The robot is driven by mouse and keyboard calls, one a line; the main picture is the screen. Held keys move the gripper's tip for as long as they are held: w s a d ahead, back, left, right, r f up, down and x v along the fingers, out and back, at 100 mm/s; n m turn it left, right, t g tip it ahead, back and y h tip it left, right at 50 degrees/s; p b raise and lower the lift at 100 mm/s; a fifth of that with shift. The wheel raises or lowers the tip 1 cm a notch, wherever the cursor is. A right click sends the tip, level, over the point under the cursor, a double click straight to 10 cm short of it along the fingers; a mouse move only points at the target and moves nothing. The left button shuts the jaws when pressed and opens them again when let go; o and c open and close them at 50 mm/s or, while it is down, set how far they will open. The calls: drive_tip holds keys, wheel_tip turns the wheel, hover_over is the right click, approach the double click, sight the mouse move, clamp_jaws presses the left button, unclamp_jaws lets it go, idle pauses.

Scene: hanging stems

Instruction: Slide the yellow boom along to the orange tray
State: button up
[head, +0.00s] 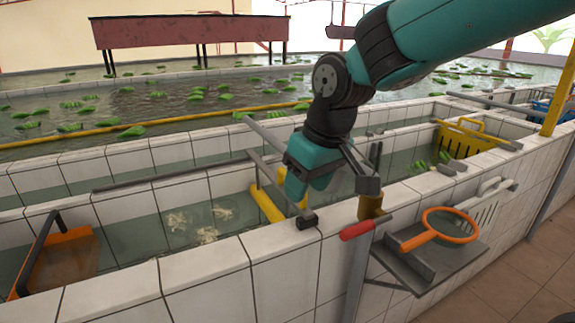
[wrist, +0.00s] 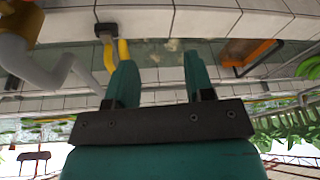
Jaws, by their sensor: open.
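The yellow boom (head: 266,204) lies across the water channel under a grey crossbar, with a black block (head: 307,219) on the near wall's top. Its yellow tubes also show in the wrist view (wrist: 109,56), beyond the left finger. The orange tray (head: 72,262) sits in the channel at the far left of the head view and at the upper right of the wrist view (wrist: 236,63). My gripper (head: 300,187) is just above the boom, partly covering it. In the wrist view its teal fingers (wrist: 160,82) are apart with nothing between them.
Pale scraps (head: 206,234) float in the channel between boom and tray. A grey rail (head: 170,174) runs along the far wall. A red-handled tool (head: 357,231) and an orange-rimmed sieve (head: 437,232) on a grey shelf are at the right. A yellow crate (head: 458,138) stands further back.

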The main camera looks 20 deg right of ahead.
drive_tip(key=w+d+r+m+t+h+p, duration=0.1)
drive_tip(key=w+d+h+p, duration=0.1)
drive_tip(key=w, duration=0.7)
drive_tip(key=w+d+r+m+t+h+p, duration=0.1)
drive_tip(key=w+p, duration=0.1)
drive_tip(key=w, duration=0.8)
drive_tip(key=p+x, duration=0.1)
drive_tip(key=x, duration=0.4)
drive_tip(key=p+x, duration=0.2)
drive_tip(key=x, duration=0.4)
drive_tip(key=d+p+x, duration=0.1)
drive_tip(key=x, duration=0.5)
drive_tip(key=shift+w+p, duration=0.3)
clamp_jaws()
